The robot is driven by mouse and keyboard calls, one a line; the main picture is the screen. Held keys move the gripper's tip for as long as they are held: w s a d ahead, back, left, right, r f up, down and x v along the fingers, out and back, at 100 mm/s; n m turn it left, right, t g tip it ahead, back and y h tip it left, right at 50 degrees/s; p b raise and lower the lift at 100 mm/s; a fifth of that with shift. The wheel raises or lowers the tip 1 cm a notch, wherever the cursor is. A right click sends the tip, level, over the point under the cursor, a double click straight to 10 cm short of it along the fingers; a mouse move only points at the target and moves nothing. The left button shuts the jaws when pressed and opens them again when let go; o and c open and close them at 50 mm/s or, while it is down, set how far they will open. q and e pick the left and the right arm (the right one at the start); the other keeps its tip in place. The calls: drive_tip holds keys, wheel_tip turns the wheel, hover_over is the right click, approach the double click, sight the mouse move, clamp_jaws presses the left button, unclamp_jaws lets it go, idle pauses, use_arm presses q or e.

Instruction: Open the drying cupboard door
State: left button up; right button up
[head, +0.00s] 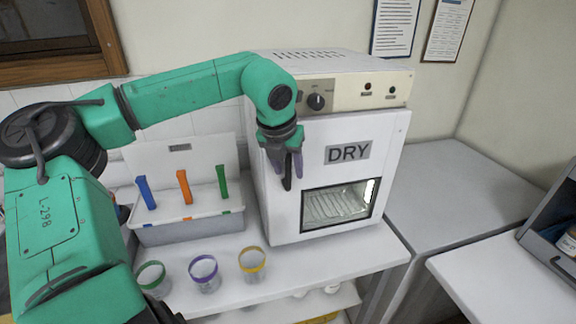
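The drying cupboard is a white box with a "DRY" label on its front door (388,165) and a small window low in the door. The door looks shut, and wire racks show behind the glass. My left gripper (286,180) points down in front of the upper left part of the door. A dark upright piece shows between or beside its fingers; I cannot tell whether it is the door handle or a finger. The gripper hides this part of the door, and whether it touches the door is unclear. My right gripper is out of view.
A grey box (190,233) with blue, orange and green strips stands left of the cupboard. Three cups with green, purple (204,273) and yellow (252,263) rims stand in front on the white bench (345,258). A grey counter (455,195) at right is clear.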

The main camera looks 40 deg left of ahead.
use_arm(q)
clamp_jaws()
idle(1.3)
